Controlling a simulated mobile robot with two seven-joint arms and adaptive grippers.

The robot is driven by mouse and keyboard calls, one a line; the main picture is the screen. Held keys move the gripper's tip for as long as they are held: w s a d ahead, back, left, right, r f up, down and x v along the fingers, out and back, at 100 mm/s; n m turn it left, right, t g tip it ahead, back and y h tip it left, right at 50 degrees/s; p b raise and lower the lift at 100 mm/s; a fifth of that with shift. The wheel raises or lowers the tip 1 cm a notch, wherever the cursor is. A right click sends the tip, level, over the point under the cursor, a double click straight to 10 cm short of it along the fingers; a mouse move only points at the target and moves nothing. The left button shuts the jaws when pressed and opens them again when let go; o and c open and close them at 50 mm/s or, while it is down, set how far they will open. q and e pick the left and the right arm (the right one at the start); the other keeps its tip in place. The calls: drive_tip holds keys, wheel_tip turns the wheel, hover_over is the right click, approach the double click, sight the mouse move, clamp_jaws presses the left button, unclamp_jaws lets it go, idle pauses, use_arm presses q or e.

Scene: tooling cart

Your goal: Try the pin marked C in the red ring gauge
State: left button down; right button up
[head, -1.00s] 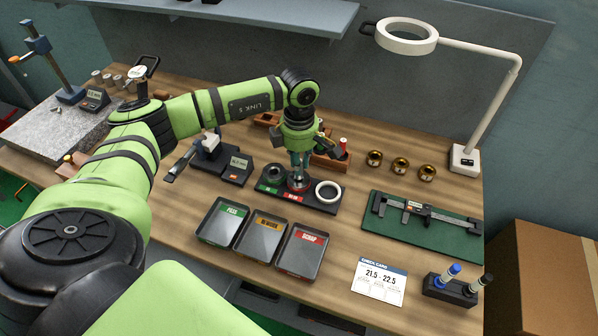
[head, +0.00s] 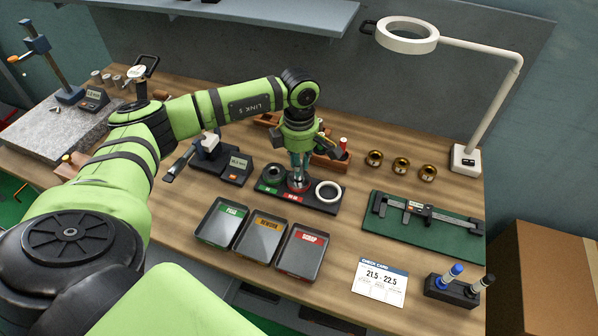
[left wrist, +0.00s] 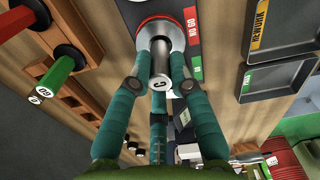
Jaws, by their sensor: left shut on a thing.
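The pin marked C (left wrist: 160,84) is held between the teal fingers of my left gripper (head: 299,172), its lettered end facing the left wrist camera. The red ring gauge (head: 299,185) sits in the middle seat of the dark holder, by the red NO GO label; its red rim also shows in the left wrist view (left wrist: 150,24). The gripper points down over this ring, with the pin lined up with its bore. The fingers hide the pin's far end, so I cannot tell how deep it is. My right gripper is not in view.
Three trays, led by PASS (head: 226,222), stand in front. A wooden rack (left wrist: 85,68) with red and green handles is close behind the gripper.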

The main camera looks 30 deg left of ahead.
use_arm(q)
drive_tip(key=shift+f+b, duration=0.3)
drive_tip(key=shift+f, duration=0.05)
idle(0.7)
drive_tip(key=shift+s+d+f, duration=0.1)
drive_tip(key=shift+s+f, duration=0.05)
drive_tip(key=shift+f, duration=0.05)
idle(1.2)
drive_tip(key=shift+w+r, duration=0.2)
drive_tip(key=shift+r, duration=0.6)
idle(0.5)
drive_tip(key=shift+f+b, duration=0.6)
idle(1.4)
drive_tip(key=shift+s+f, duration=0.2)
drive_tip(key=shift+s, duration=0.05)
idle(1.1)
drive_tip(key=shift+w+r, duration=0.15)
drive_tip(key=shift+r, duration=0.15)
drive_tip(key=shift+r+p, duration=0.45)
drive_tip(key=shift+r, duration=0.15)
drive_tip(key=shift+r, duration=0.1)
